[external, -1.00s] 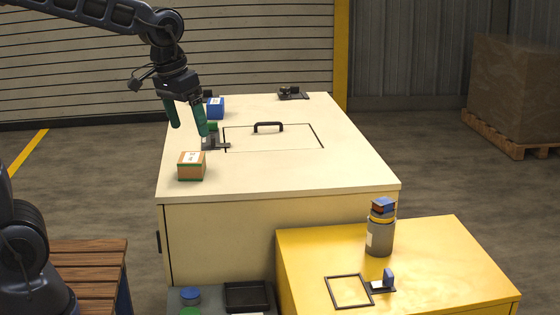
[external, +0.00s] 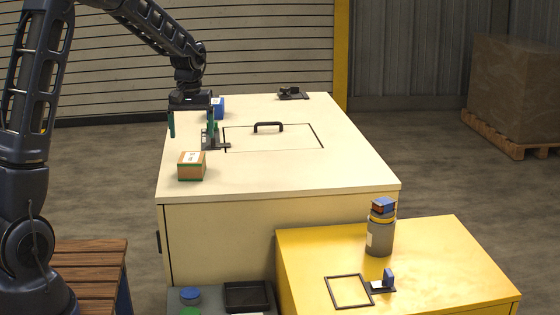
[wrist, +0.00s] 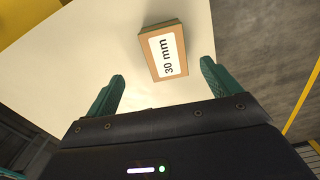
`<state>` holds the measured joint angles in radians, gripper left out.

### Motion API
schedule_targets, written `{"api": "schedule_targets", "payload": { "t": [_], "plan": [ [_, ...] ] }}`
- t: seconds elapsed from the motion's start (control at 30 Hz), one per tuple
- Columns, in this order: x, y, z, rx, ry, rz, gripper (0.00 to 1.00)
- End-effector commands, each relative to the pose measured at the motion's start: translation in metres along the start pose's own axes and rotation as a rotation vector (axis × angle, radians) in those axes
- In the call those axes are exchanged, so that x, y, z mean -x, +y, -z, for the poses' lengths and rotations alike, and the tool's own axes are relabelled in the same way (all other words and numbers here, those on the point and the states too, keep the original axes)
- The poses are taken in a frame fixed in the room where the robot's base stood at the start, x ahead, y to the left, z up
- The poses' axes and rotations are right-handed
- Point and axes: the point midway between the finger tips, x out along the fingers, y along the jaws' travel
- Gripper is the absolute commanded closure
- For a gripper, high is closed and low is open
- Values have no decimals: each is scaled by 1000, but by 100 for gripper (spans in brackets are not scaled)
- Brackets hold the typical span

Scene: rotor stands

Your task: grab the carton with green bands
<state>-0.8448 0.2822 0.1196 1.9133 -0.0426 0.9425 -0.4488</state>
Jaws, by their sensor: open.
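The carton with green bands (external: 191,167) is a small brown box with a white label on top. It sits at the near left corner of the cream cabinet top. In the wrist view the carton (wrist: 163,50) lies beyond the fingertips, its label reading "30 mm", between the lines of the two fingers but nearer the right one. My gripper (external: 191,130) has green fingers set wide apart and empty. It hangs pointing down over the left edge of the cabinet, behind the carton in the external view and apart from it. The gripper's fingers also show in the wrist view (wrist: 162,78).
A small dark stand (external: 214,144) is just behind the carton, near my gripper's right finger. A blue box (external: 217,108) and a dark fixture (external: 291,93) stand farther back. A black handle (external: 268,126) rises from the cabinet top (external: 330,170). A grey canister (external: 380,237) stands on the yellow cabinet.

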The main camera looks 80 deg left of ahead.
Motion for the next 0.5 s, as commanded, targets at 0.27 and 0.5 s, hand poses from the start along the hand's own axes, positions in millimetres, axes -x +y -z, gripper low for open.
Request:
{"api": "schedule_targets", "payload": {
  "t": [0.27,0.5],
  "plan": [
    [-28,-6,9,22,-7,5,11],
    [-57,-6,8,21,-6,5,11]
  ]
}}
